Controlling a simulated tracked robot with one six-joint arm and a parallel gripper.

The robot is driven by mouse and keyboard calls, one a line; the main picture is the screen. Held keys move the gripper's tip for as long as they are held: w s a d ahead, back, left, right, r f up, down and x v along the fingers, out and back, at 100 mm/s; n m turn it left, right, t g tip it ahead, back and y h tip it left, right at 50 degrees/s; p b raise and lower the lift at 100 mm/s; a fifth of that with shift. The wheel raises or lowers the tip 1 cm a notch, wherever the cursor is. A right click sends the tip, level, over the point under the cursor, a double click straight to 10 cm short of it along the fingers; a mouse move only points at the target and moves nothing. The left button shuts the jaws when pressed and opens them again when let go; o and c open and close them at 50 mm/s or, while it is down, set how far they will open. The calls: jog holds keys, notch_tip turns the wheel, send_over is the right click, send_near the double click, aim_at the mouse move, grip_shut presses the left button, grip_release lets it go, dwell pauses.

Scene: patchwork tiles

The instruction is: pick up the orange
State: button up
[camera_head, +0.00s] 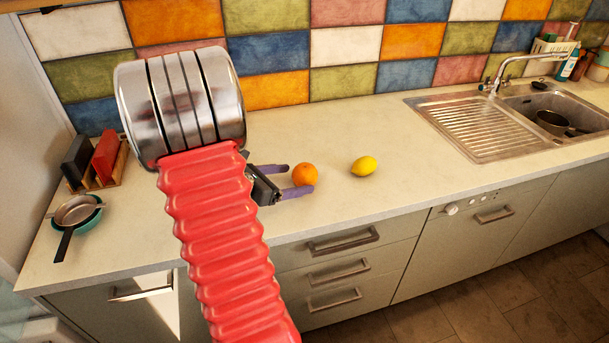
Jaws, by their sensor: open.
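The orange (305,173) rests on the pale countertop, left of a yellow lemon (364,166). My gripper (301,179) is open, its two purple-tipped fingers pointing right. The near finger lies just in front of the orange and overlaps its lower edge in the picture. The far finger ends a little behind and left of it. The orange is at the mouth of the fingers; I cannot tell whether either finger touches it. My red ribbed arm and metal joint hide part of the counter on the left.
The lemon stands close to the right of the orange. A pan in a bowl (77,214) and a rack with boards (97,161) are at the left. A sink (480,128) with a tap is at the right. The counter (375,197) has a front edge above drawers.

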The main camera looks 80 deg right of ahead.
aim_at(304, 176)
jog(key=x, duration=0.5)
jog(key=shift+r, duration=0.2)
dwell(0.3)
jog(key=c, duration=1.3)
